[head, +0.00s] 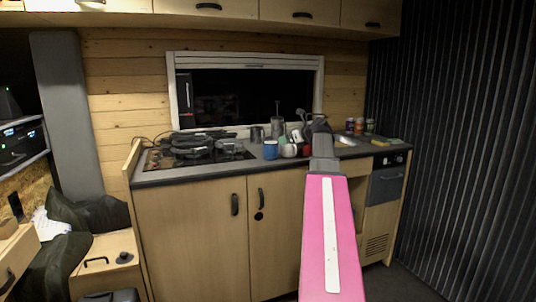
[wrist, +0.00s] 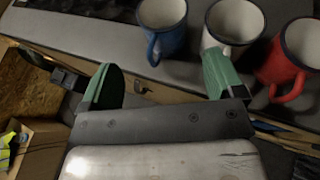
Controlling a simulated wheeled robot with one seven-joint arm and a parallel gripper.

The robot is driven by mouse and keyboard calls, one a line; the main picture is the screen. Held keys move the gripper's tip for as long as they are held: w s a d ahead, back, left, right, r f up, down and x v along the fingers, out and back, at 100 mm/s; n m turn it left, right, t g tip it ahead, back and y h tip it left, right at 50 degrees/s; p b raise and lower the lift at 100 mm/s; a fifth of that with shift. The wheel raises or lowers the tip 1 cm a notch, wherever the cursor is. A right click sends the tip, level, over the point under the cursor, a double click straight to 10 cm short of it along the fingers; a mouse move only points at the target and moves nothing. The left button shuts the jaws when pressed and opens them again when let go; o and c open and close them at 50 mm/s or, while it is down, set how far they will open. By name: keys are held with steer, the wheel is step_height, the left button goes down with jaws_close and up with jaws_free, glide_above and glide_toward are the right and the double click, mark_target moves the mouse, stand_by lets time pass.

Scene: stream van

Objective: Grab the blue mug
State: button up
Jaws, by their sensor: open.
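The blue mug (head: 270,150) stands upright on the dark counter, left of the other mugs in the head view. In the wrist view the blue mug (wrist: 165,30) is at the top centre, with its handle pointing down toward my gripper. My gripper (wrist: 163,82) is open and empty, with its two green-tipped fingers spread apart. The fingers lie short of the mug, near the counter's front edge, and the right finger is close to the white mug. In the head view my pink arm hides most of the gripper.
A white mug (wrist: 234,24) and a red mug (wrist: 292,58) stand close to the right of the blue one. A stove (head: 200,150) with dark pans is to the left on the counter (head: 185,174). Cabinet doors (head: 215,235) are below.

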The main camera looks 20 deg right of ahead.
mark_target(274, 142)
steer(key=x, duration=1)
steer(key=shift+w+r, duration=0.1)
steer(key=shift+w, duration=0.4)
steer(key=c, duration=1)
